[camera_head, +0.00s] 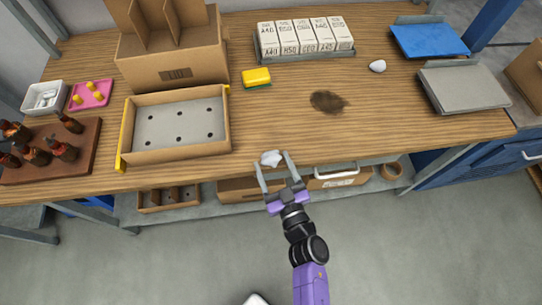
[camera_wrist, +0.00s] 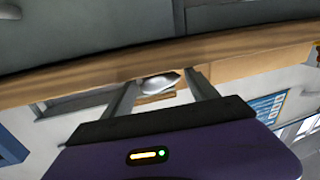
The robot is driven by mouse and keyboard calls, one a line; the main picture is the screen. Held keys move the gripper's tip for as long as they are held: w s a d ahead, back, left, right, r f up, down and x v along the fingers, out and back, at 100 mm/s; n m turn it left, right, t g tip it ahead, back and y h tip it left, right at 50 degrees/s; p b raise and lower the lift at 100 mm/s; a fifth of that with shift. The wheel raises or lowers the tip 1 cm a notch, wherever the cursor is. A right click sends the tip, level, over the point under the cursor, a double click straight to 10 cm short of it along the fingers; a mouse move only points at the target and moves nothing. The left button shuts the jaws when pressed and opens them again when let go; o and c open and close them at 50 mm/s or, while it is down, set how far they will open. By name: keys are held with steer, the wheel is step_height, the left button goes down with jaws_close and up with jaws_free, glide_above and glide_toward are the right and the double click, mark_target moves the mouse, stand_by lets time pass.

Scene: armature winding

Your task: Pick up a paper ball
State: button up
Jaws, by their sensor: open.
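A crumpled whitish paper ball (camera_head: 271,158) lies at the front edge of the wooden table. It also shows in the wrist view as a pale grey lump (camera_wrist: 158,84). My gripper (camera_head: 273,161) is open, with its two grey fingers pointing at the table edge and one on each side of the ball. In the wrist view my gripper (camera_wrist: 159,79) has the ball between its fingertips. Whether either finger touches the ball I cannot tell. A second small white lump (camera_head: 377,66) lies at the back right of the table; it may be another paper ball.
A cardboard tray (camera_head: 222,139) stands left of my gripper, with a larger box (camera_head: 176,74) behind it. A yellow sponge (camera_head: 256,78), a dark stain (camera_head: 328,102) and a rack of white boxes (camera_head: 304,54) are farther back. The table's middle is mostly clear.

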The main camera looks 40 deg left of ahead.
steer(key=shift+w+a, duration=0.1)
steer(key=shift+a, duration=0.1)
steer(key=c, duration=1.1)
